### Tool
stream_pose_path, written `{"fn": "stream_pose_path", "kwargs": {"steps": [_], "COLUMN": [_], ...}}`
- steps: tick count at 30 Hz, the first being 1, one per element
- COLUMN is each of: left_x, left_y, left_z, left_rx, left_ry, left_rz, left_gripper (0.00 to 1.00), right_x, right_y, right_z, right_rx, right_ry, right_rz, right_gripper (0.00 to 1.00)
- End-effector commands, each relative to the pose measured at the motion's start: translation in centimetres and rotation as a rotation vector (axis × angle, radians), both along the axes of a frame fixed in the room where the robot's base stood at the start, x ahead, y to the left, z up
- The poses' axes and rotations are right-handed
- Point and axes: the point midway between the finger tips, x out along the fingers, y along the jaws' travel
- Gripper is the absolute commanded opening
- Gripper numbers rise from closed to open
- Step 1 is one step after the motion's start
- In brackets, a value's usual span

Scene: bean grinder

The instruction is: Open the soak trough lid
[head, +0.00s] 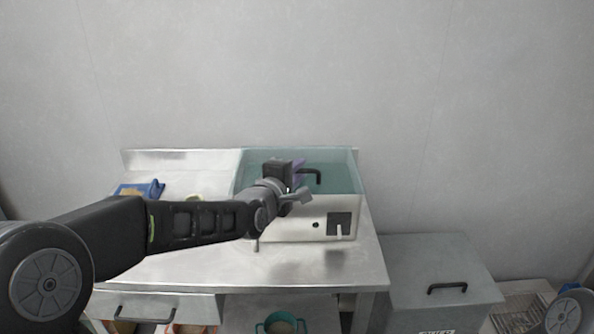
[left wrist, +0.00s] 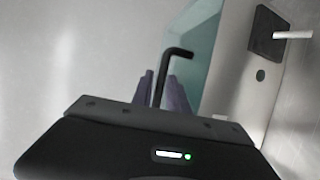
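The soak trough (head: 290,232) is a pale box on the steel counter, with a teal see-through lid (head: 340,172) that looks closed on top. The lid also shows in the left wrist view (left wrist: 203,55). A black bent handle (head: 317,174) stands on the lid. My left gripper (head: 298,176) is over the lid at the handle. In the left wrist view, its two purplish fingers (left wrist: 164,92) lie close on either side of the handle bar (left wrist: 172,54) and appear shut on it. The fingertips' contact is partly hidden. My right gripper is out of view.
The steel counter (head: 190,268) has free room in front of the trough. A blue object (head: 150,189) lies at its back left. A grey bin with a black handle (head: 440,270) stands at right. A teal-rimmed, two-handled pot (head: 281,320) is below the counter front. A wall is behind.

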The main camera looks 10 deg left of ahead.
Motion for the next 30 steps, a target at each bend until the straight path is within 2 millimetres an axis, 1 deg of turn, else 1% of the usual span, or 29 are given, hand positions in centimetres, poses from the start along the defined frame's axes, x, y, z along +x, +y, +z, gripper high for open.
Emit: {"fn": "stream_pose_path", "kwargs": {"steps": [2, 9, 30], "left_x": [-0.01, -0.03, -0.06], "left_y": [0.00, -0.02, -0.05], "left_z": [-0.01, 0.00, -0.06], "left_rx": [0.000, 0.000, 0.001], "left_ry": [0.000, 0.000, 0.002], "left_rz": [0.000, 0.000, -0.001], "left_gripper": [0.19, 0.00, 0.00], "right_x": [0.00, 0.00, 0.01], "right_y": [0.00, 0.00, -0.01], "right_z": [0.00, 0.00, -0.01], "right_rx": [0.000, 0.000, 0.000], "right_ry": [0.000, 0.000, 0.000], "right_rz": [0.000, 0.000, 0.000], "right_gripper": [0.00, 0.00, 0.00]}}
